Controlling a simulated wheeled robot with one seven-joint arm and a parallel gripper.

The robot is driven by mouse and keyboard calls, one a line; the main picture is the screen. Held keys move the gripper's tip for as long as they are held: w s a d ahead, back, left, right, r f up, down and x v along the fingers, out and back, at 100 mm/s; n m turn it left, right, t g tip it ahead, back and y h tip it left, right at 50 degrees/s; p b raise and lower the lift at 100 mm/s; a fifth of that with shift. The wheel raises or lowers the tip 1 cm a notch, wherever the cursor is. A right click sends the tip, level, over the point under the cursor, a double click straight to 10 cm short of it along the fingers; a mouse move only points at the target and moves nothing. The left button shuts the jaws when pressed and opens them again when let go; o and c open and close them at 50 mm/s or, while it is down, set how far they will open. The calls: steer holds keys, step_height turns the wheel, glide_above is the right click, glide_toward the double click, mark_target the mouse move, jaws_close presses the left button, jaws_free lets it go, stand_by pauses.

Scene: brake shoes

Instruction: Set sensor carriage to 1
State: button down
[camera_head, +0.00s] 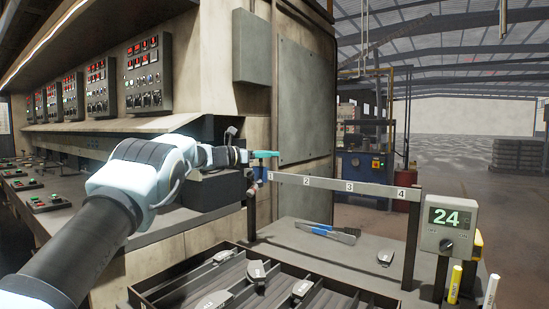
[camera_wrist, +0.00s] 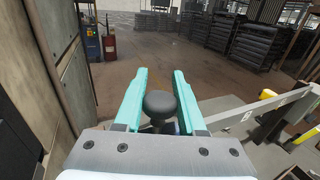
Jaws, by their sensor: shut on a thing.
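The rail (camera_head: 330,185) is a pale bar on two posts, marked 1 to 4 from left to right. The sensor carriage (camera_head: 260,173), a small blue part, is at the rail's left end, beside the 1 mark. My gripper (camera_head: 272,154) is above that end with its teal fingers pointing right. In the wrist view, my gripper (camera_wrist: 160,92) is shut on a round black knob (camera_wrist: 160,103) between the fingers. Blue shows below the knob, mostly hidden by the fingers and gripper body. The rail (camera_wrist: 265,112) runs off to the right in that view.
A display box (camera_head: 450,225) reading 24 stands right of the rail. A divided tray (camera_head: 270,280) with brake shoes is in front. A machine wall with panels stands close on the left.

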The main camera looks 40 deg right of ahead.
steer(key=shift+w+a+r, duration=0.1)
steer(key=shift+w+a, duration=0.05)
steer(key=shift+w, duration=0.2)
steer(key=shift+w, duration=0.1)
steer(key=c, duration=0.5)
jaws_free()
steer(key=a+b, duration=0.1)
steer(key=a, duration=0.2)
steer(key=w+a+b, duration=0.1)
steer(key=a+b, duration=0.1)
steer(key=a, duration=0.2)
steer(key=a+b, duration=0.1)
steer(key=a, duration=0.2)
steer(key=shift+w+a, duration=0.2)
steer(key=shift+a, duration=0.15)
